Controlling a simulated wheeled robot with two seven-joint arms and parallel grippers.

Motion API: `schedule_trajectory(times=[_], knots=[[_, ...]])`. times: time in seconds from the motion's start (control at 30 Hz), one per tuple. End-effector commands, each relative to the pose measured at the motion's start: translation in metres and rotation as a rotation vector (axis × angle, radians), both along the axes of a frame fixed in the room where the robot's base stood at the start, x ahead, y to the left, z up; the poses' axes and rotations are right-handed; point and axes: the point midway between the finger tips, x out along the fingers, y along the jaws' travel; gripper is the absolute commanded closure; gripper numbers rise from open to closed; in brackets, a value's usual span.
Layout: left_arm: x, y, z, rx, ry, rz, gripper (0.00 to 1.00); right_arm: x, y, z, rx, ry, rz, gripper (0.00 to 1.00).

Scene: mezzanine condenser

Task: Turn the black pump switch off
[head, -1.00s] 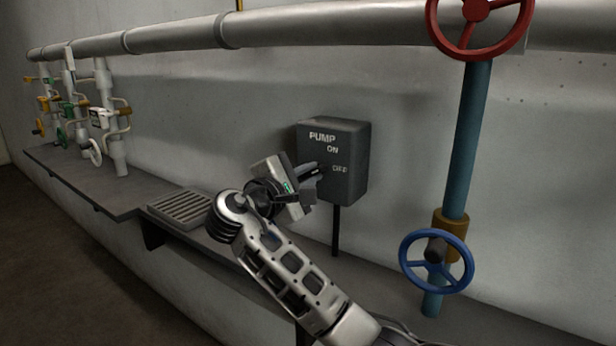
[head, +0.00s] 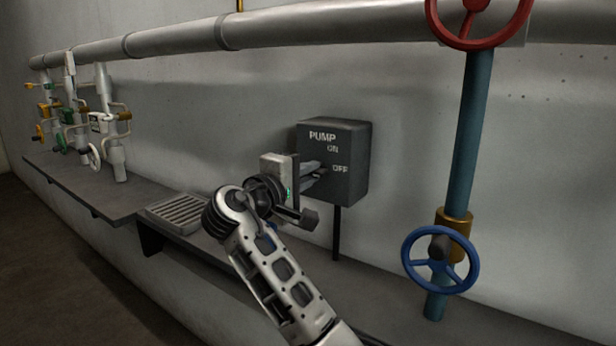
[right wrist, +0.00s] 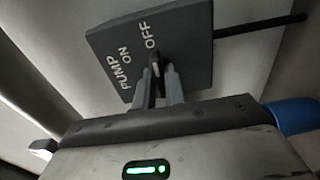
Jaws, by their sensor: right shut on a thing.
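The dark grey pump box (head: 350,150) is on the wall, marked PUMP, ON and OFF. It fills the top of the right wrist view (right wrist: 185,60). My right gripper (head: 320,173) reaches its front from the left. In the right wrist view its two fingers (right wrist: 160,84) are shut on the small black switch (right wrist: 156,68), just beside the word OFF. The switch appears to point toward OFF, but the fingers hide most of it. My left gripper is not in view.
A blue handwheel (head: 440,262) and a red handwheel (head: 478,18) sit on the blue pipe (head: 467,140) to the right. A ledge (head: 80,185) with a grate (head: 180,212) runs along the wall. Small valves stand at the far left.

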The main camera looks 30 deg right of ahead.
Motion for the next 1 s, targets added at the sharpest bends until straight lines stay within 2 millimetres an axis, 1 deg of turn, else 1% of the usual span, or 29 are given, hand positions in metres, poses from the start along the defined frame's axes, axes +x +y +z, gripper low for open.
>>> schedule_trajectory(times=[0.03, 0.33, 0.37, 0.4, 0.43, 0.77, 0.87, 0.97, 1.0], knots=[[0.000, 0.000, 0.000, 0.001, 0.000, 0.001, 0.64, 0.000, 0.001, -0.002, 0.007, 0.000, 0.001, 1.00], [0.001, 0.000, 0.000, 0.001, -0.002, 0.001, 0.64, 0.000, 0.001, -0.002, 0.007, -0.002, 0.001, 1.00], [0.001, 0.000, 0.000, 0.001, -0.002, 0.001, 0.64, 0.000, 0.001, -0.002, 0.007, -0.002, 0.001, 0.85], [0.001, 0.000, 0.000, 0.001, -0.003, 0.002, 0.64, 0.000, 0.001, -0.002, 0.007, -0.002, 0.001, 0.74], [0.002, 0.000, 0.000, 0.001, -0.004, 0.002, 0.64, 0.000, 0.001, -0.002, 0.007, -0.002, 0.001, 0.66], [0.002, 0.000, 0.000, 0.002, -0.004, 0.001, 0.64, -0.001, 0.003, -0.001, 0.003, -0.003, 0.001, 0.66], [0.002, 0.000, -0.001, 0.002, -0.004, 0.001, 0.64, -0.004, 0.011, -0.001, 0.003, -0.003, 0.003, 0.66], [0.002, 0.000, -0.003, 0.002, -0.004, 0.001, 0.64, -0.010, 0.027, -0.001, 0.005, -0.005, 0.005, 0.66], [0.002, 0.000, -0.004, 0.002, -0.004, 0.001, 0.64, -0.013, 0.035, -0.002, 0.006, -0.004, 0.006, 0.66]])
